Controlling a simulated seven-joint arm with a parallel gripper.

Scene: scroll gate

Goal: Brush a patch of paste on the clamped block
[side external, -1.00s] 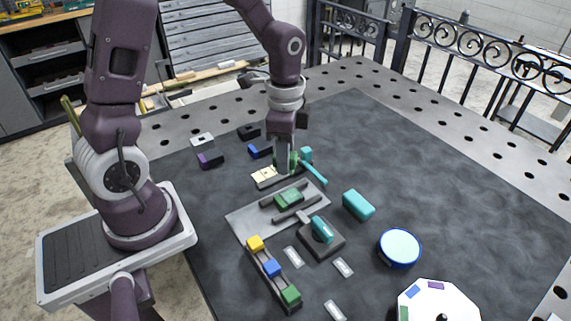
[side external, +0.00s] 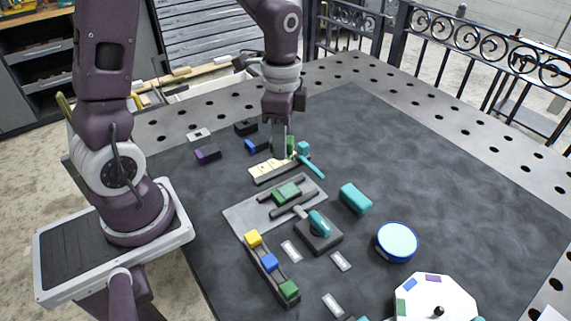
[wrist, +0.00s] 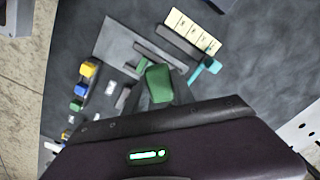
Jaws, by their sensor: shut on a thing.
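My gripper (side external: 283,152) is shut on a green thing (wrist: 158,83), held just above a cream strip with dark marks (side external: 265,173). The fingers hide part of the green thing, so I cannot tell whether it is a brush. A green block (side external: 287,191) sits between dark bars on a grey plate (side external: 245,218), left of and nearer the camera than the gripper's right side. It looks like the clamped block. No paste patch can be made out on it. A round tin with a pale blue top (side external: 397,241) stands to the right; I cannot tell whether it holds paste.
A teal hammer-shaped tool (side external: 312,162) lies right of the strip. A dark holder (side external: 318,240) bears a teal piece. A teal block (side external: 355,198), a rack of coloured blocks (side external: 268,266) and a white octagonal board (side external: 450,300) stand around. The mat's far right is clear.

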